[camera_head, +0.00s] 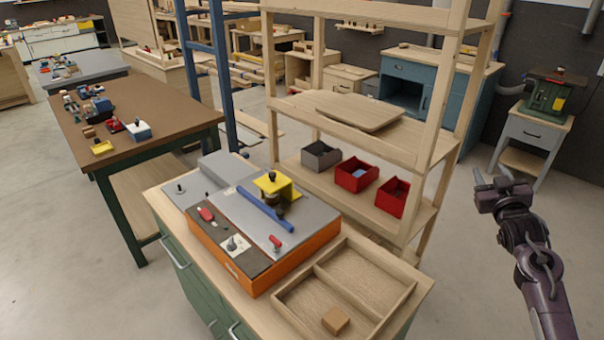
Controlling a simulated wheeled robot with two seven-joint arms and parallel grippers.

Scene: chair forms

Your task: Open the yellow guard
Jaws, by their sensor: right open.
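The yellow guard (281,186) is on the grey top of an orange-sided machine (300,255) on the bench in front of me. It sits above a dark round part. A blue bar (264,209) lies along the top just in front of the guard. Whether the guard is open or closed, I cannot tell. My right gripper (503,181) is open and empty at the right, raised over the floor and well apart from the guard. My left gripper is not in view.
A wooden tray (345,285) with a small wooden block (336,320) lies right of the machine. A wooden shelf (405,160) with a grey bin (320,156) and two red bins (356,174) stands behind. Open floor lies at the right.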

